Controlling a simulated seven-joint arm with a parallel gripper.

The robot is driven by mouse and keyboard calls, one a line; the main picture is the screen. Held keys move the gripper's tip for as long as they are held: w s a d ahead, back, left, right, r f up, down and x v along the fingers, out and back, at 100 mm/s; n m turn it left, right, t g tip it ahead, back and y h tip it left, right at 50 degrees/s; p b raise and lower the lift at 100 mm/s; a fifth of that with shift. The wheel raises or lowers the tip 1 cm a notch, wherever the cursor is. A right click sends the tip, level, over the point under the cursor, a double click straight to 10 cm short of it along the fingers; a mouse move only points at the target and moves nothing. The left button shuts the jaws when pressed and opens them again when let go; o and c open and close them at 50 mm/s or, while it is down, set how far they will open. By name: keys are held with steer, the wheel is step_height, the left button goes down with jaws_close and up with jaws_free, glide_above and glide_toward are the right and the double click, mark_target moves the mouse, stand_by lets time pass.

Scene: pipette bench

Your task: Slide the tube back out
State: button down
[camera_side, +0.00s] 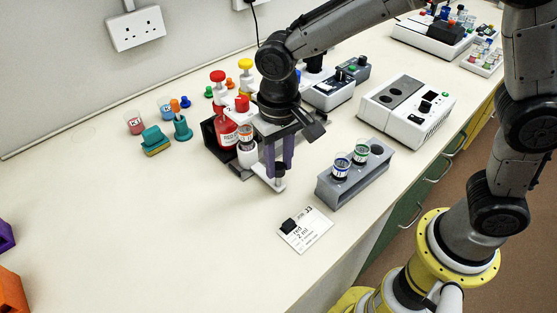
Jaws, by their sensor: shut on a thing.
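The tube (246,133) has an orange band and stands upright in a white holder (247,156), close in front of a red bottle (228,133). The holder sits on a low white slide (262,178) that reaches toward the front right. A dark knob (280,169) stands at the slide's front end. My gripper (280,168) points down, with its two purplish fingers on either side of this knob, and it is shut on it. The gripper is to the right of the tube, apart from it. The exact finger contact is too small to see.
A grey rack (333,192) with blue-banded and green-banded tubes stands to the right. A card (306,230) with a black block lies in front. A white instrument (440,125) stands behind the rack. Small coloured pots and a green block (155,137) are at left.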

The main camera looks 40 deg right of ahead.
steer(key=d, duration=2.2)
steer(key=shift+w+r, duration=0.1)
steer(key=shift+r, duration=0.05)
steer(key=c, duration=0.6)
jaws_free()
steer(key=shift+o, duration=0.2)
step_height(320, 180, up, 14)
steer(key=shift+a, duration=0.1)
